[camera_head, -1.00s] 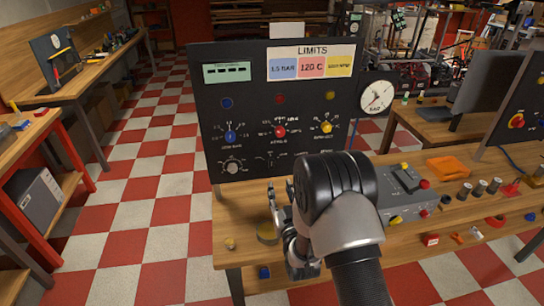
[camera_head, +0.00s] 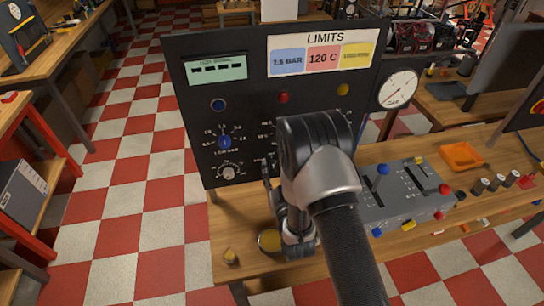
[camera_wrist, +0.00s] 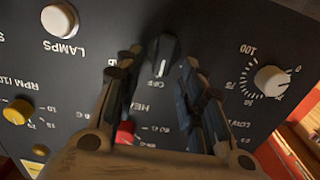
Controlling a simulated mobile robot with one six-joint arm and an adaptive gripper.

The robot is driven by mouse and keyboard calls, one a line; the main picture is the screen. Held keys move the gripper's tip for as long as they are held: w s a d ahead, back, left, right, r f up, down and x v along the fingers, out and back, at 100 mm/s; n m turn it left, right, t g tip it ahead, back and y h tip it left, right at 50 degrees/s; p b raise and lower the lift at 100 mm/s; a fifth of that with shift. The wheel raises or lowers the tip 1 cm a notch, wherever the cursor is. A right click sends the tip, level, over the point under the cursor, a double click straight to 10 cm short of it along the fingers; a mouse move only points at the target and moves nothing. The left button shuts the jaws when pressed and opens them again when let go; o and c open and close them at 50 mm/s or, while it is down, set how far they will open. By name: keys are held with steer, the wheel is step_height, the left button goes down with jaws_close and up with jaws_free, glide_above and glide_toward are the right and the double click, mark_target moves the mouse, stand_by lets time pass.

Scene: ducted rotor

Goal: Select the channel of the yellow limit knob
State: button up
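The yellow limit knob (camera_wrist: 17,111) is at the left edge of the wrist view, beside an upside-down RPM/10 label. My arm hides it in the head view. My gripper (camera_wrist: 158,62) is open, its two dark fingers pointing at the panel. A black selector knob (camera_wrist: 163,56) marked OFF shows between and just beyond the fingertips; I cannot tell whether they touch it. The red knob (camera_wrist: 125,132) is partly hidden by the left finger. In the head view my gripper (camera_head: 274,182) is low before the black panel (camera_head: 190,100), mostly hidden by my wrist.
The blue knob (camera_head: 225,142) and a display (camera_head: 216,68) are on the panel's left. The LIMITS card (camera_head: 323,58) is at its top. A white knob (camera_wrist: 272,80) and LAMPS button (camera_wrist: 58,20) flank my gripper. A grey control box (camera_head: 400,190) stands on the bench to the right.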

steer(key=shift+w, duration=0.15)
steer(key=shift+c, duration=0.3)
jaws_close()
